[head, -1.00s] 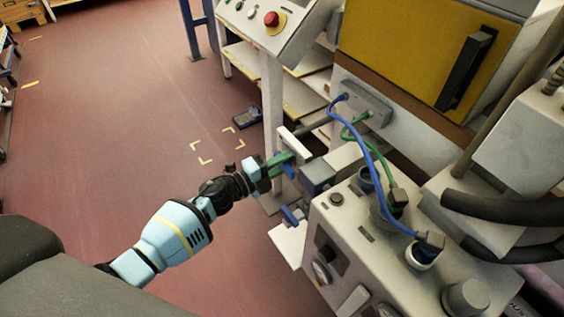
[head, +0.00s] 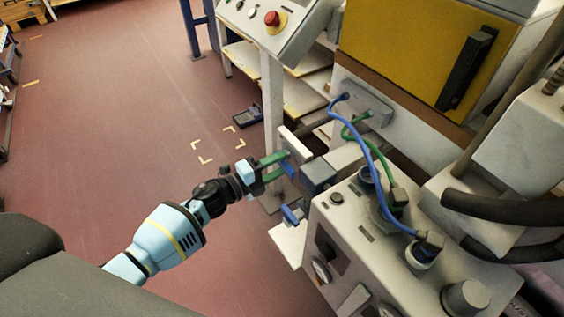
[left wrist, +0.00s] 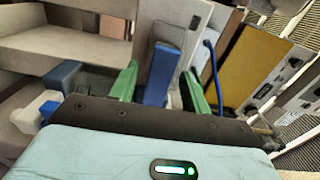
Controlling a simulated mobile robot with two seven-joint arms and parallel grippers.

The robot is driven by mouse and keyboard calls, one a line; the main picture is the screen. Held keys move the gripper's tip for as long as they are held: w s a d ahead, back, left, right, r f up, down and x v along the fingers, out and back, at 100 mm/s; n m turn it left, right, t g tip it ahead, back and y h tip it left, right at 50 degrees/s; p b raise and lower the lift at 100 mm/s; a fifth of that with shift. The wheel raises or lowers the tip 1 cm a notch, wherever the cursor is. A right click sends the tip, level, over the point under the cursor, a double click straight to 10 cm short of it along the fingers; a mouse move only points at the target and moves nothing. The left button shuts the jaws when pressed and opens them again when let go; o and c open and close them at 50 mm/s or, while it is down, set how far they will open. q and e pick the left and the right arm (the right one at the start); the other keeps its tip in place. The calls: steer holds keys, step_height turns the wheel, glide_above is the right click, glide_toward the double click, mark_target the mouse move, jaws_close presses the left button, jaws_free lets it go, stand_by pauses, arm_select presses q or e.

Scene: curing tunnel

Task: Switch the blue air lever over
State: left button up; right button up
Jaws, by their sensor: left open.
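My left gripper (head: 281,165) has green fingers and is open beside the machine. In the left wrist view, a blue lever (left wrist: 158,75) stands between the spread fingers of this gripper (left wrist: 160,76), with visible gaps on both sides. The lever shows as a small blue piece in the head view (head: 288,168), in front of a pale plate (head: 295,146) and close to a grey block (head: 318,175). The fingers partly hide it there. A second blue piece (head: 292,214) sits lower on the machine's side. My right gripper is out of view.
A grey control box (head: 365,232) with knobs and gauges stands right of the gripper. Blue (head: 376,165) and green (head: 357,135) hoses arch over it. A panel with a red button (head: 272,19) is behind. The red floor (head: 110,130) at left is largely clear.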

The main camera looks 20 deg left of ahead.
arm_select(q)
steer(key=v, duration=0.6)
stand_by(0.4)
steer(key=s+f+n+g+y, duration=0.1)
steer(key=s+f+n+y, duration=0.1)
steer(key=s+f+n, duration=0.45)
steer(key=s+d+f+n+y, duration=0.1)
steer(key=s+f+n+y, duration=0.25)
steer(key=s, duration=0.55)
steer(key=s+f+n+g+y, duration=0.1)
steer(key=s+f+n+y, duration=0.1)
steer(key=s+f+n, duration=0.4)
steer(key=s+n+g+y, duration=0.2)
steer(key=s+n+g, duration=0.5)
steer(key=s, duration=1.6)
steer(key=w+r+t+p, duration=0.3)
steer(key=w+r+p, duration=0.3)
steer(key=r+p, duration=0.6)
steer(key=shift+w+r+t, duration=0.15)
steer(key=shift+r+t, duration=0.15)
steer(key=shift+r, duration=0.25)
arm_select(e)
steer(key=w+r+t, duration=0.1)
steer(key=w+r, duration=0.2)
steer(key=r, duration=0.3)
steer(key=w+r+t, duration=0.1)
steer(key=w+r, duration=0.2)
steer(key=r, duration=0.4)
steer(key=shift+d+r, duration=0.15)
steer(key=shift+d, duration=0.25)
